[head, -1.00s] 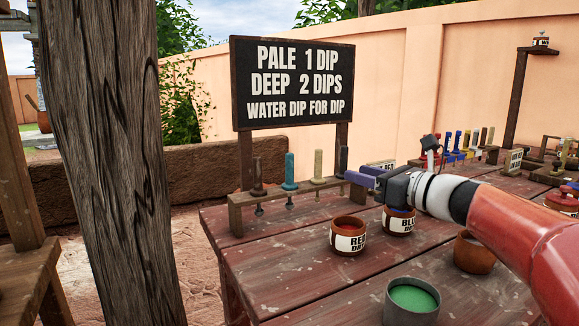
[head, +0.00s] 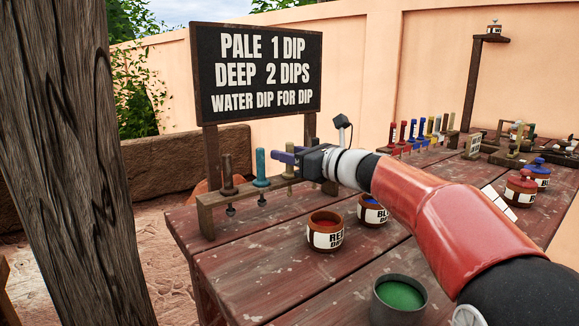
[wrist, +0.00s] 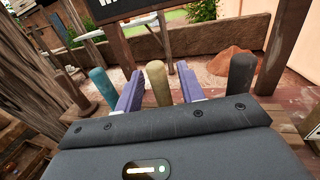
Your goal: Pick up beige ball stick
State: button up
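The beige ball stick (head: 289,174) stands upright in the wooden rack (head: 212,200), partly hidden by my gripper in the head view. In the wrist view the beige stick (wrist: 158,85) stands between the two purple fingers of my gripper (wrist: 159,88). The fingers are open, with a visible gap on each side of the stick. In the head view my gripper (head: 286,153) is level with the stick's upper part.
A teal stick (wrist: 103,87) and a dark grey stick (wrist: 241,75) flank my gripper closely. A brown stick (head: 227,175) stands at the rack's left. Red (head: 325,232) and blue (head: 372,211) dye pots and a green-filled can (head: 400,297) stand on the table.

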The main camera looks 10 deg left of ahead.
jog(key=shift+c, duration=0.3)
grip_shut()
notch_tip(320, 180, up, 20)
jog(key=p, duration=0.3)
jog(key=shift+p, duration=0.4)
dwell(0.5)
